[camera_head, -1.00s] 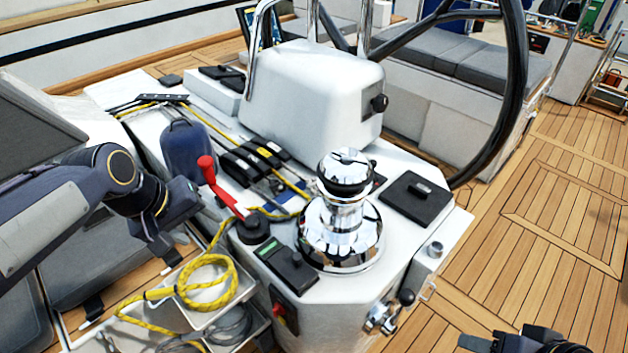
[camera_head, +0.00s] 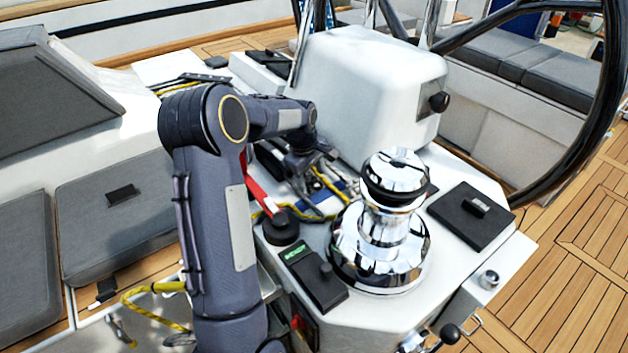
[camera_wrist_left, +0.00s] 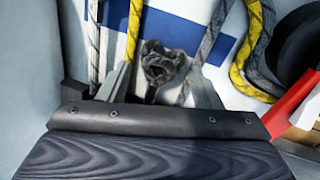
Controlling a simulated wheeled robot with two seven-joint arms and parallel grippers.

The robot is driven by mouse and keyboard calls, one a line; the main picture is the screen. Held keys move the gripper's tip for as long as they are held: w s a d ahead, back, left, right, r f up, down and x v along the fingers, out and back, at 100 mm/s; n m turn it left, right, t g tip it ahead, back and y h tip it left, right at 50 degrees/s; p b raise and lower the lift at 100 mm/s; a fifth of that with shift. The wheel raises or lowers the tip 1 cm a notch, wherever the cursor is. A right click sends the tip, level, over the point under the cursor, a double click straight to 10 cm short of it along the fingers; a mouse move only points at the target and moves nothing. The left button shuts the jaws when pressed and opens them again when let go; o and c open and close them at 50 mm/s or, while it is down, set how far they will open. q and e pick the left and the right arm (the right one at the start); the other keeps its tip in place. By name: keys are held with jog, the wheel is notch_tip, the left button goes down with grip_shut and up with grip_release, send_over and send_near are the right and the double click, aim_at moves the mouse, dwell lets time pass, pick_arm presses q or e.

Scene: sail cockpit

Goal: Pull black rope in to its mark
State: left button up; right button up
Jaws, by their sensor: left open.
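In the left wrist view a dark grey flecked rope piece (camera_wrist_left: 165,66), bunched like a knot or loop, lies between the fingers of my left gripper (camera_wrist_left: 160,88). More grey flecked rope (camera_wrist_left: 211,32) runs up to the right of it. I cannot tell which strand is the black rope, and I see no clear mark on one. In the head view my left gripper (camera_head: 312,165) is low over the console among the ropes, behind the red handle (camera_head: 258,190). It is open, its fingers apart on either side of the dark piece. My right gripper is out of view.
A chrome winch (camera_head: 385,245) stands right of the handle, with a black switch panel (camera_head: 315,278) before it. A white housing (camera_head: 365,85) stands behind. Yellow rope (camera_head: 155,312) hangs at lower left; another yellow rope (camera_wrist_left: 254,35) is right of the fingers in the wrist view.

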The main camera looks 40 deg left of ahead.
pick_arm(q)
jog(key=shift+w+f, duration=0.15)
jog(key=shift+f, duration=0.85)
jog(key=shift+c, duration=0.5)
